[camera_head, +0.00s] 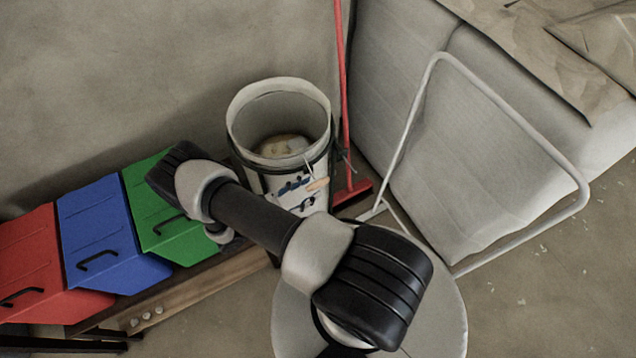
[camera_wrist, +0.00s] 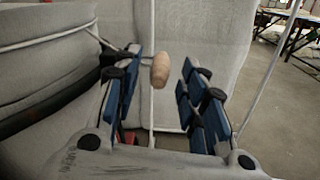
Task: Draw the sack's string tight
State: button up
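The sack (camera_head: 246,124) is an off-white, open-topped cylinder standing upright, with a dark band around it and pale contents inside. In the wrist view its fabric (camera_wrist: 35,60) fills the left side, with a pale string (camera_wrist: 45,39) running around it. A wooden toggle (camera_head: 317,184) hangs on the string outside the sack. In the wrist view the toggle (camera_wrist: 160,71) appears between the blue-padded fingers of my gripper (camera_wrist: 161,66). The fingers are open, with gaps on both sides of the toggle. My gripper is not clearly visible in the head view.
Red (camera_head: 40,262), blue (camera_head: 100,225) and green (camera_head: 160,200) bins stand left of the sack. A red-handled pole (camera_head: 342,80) stands behind it. A white tubular frame (camera_head: 510,115) and a pale upholstered block (camera_head: 450,150) are at the right. Floor is open at lower right.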

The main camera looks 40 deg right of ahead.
aim_at(318, 184)
jog(key=shift+s+d, duration=0.2)
jog(key=shift+d, duration=0.85)
jog(key=shift+s+d, duration=0.15)
jog(key=shift+d, duration=0.85)
jog(key=shift+c, duration=0.3)
grip_shut()
